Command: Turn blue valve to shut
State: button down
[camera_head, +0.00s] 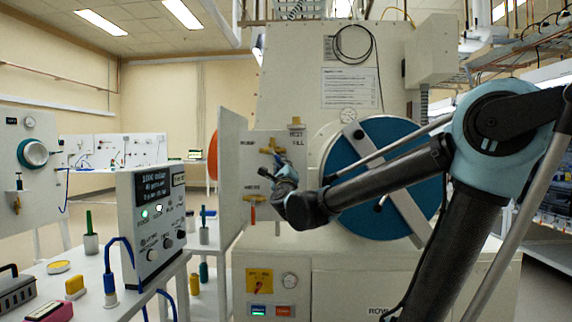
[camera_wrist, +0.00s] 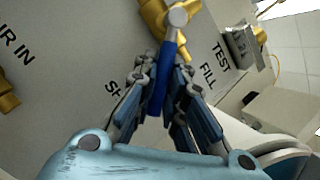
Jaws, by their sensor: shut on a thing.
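The blue valve's lever (camera_wrist: 166,75) runs down from a round metal hub on its brass body (camera_wrist: 155,15) in the wrist view. My gripper (camera_wrist: 165,85) is closed around this lever, one finger on each side. The lever points away from the brass body, down toward my palm. In the head view the brass valve body (camera_head: 272,148) sits on the grey panel, with my gripper (camera_head: 280,166) just below it. The lever is mostly hidden there. Panel lettering beside the fingers reads FILL and TEST; another word is partly covered by the left finger.
A brass valve with an orange handle (camera_head: 252,212) is on the same panel, below left of my gripper. A large blue round door (camera_head: 375,150) with a grey bar is behind my arm. An upright side panel (camera_head: 230,170) stands close on the left.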

jog(key=shift+a+f+m+g+h, duration=0.1)
jog(key=shift+a+f+m+h, duration=0.15)
jog(key=shift+a+m+h, duration=0.95)
jog(key=shift+a+f+m+g+h, duration=0.1)
jog(key=shift+a+f+m+h, duration=0.15)
jog(key=shift+m+h, duration=1.9)
jog(key=shift+a+f+m+g+h, duration=0.1)
jog(key=shift+a+f+m+h, duration=0.4)
jog(key=shift+m, duration=2.55)
jog(key=shift+a+r, duration=0.2)
jog(key=shift+r, duration=0.1)
jog(key=c, duration=1.6)
grip_release()
jog(key=shift+c, duration=0.2)
jog(key=v, duration=1.1)
jog(key=shift+s+f, duration=0.2)
jog(key=shift+s, duration=0.2)
